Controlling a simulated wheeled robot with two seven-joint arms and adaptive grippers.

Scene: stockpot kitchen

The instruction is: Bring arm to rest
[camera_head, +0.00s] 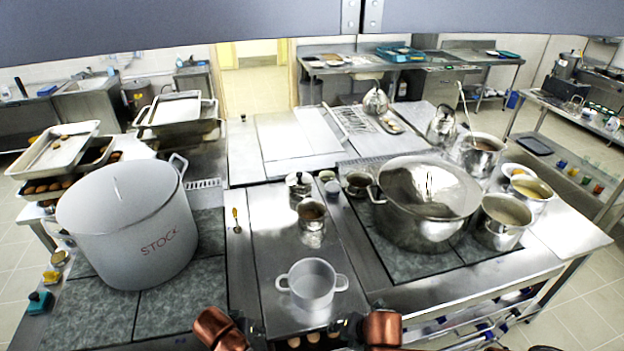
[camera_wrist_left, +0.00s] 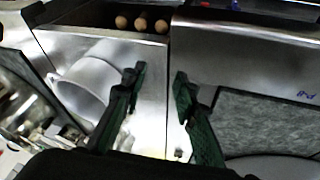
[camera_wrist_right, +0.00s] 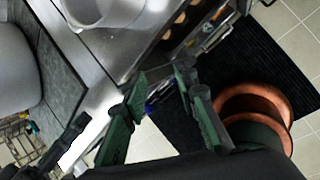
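My right gripper (camera_wrist_right: 161,76) shows in the right wrist view with its two green-padded fingers apart and nothing between them. In the head view only a dark part of it shows by the copper arm link at the bottom edge, right of the small pot. My left gripper (camera_wrist_left: 159,73) is also open and empty in the left wrist view, above the steel counter. In the head view the left arm's copper link is at the bottom edge, left of the small pot. The left fingertips are hidden or too small to tell there.
A small white two-handled pot (camera_head: 311,284) stands on the counter just beyond both arms. A large white STOCK pot (camera_head: 132,236) stands left, a big steel pot (camera_head: 428,215) right. Several eggs (camera_wrist_left: 141,24) lie at the counter's front. A dark mat (camera_wrist_right: 240,75) covers the floor.

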